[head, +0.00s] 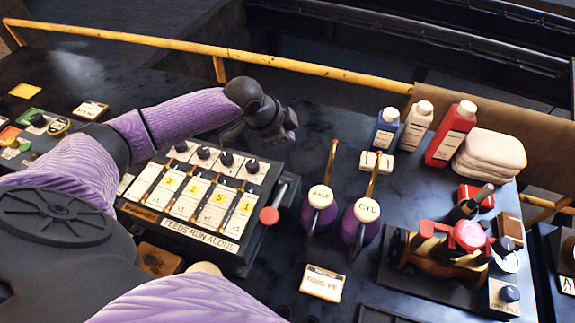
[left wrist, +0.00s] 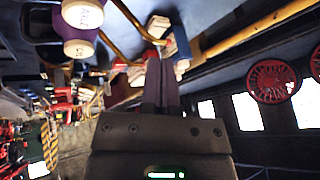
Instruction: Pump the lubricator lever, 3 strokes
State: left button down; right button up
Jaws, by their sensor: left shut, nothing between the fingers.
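The lubricator (head: 190,200) is a dark box with several numbered white feed strips, black knobs on top and a label reading "FEEDS RUN ALONE". Its lever (head: 280,195) is a short metal rod with a red knob (head: 268,216) at the box's right side, the knob toward me. My left gripper (head: 289,131) is above and behind the lubricator's far right corner, apart from the lever. In the left wrist view its two dark fingers (left wrist: 161,88) are together with nothing between them. The lever is not clear in that view. My right gripper is not in view.
Two purple oil cans (head: 318,205) (head: 361,218) with tall brass spouts stand right of the lever. Bottles (head: 451,135), folded white cloths (head: 490,152) and a brass valve assembly (head: 440,255) are farther right. A yellow rail (head: 300,68) runs behind the bench.

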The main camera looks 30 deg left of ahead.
pick_arm(q)
jog(key=b, duration=0.5)
send_over(284, 178)
jog(key=w, duration=0.1)
notch_tip(284, 178, down, 6)
jog(key=shift+w+a+r, duration=0.1)
jog(key=shift+a+r, duration=0.05)
jog(key=shift+r, duration=0.05)
jog(key=shift+f, duration=0.35)
jog(key=shift+s+f, duration=0.3)
jog(key=shift+f, duration=0.05)
jog(key=shift+s+f+b, duration=0.1)
jog(key=shift+f+b, duration=0.25)
jog(key=shift+f, duration=0.15)
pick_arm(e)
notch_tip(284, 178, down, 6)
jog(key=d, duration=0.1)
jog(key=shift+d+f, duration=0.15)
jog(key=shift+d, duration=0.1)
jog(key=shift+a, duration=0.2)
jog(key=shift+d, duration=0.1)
pick_arm(q)
jog(key=shift+s+f, duration=0.15)
jog(key=shift+f, duration=0.2)
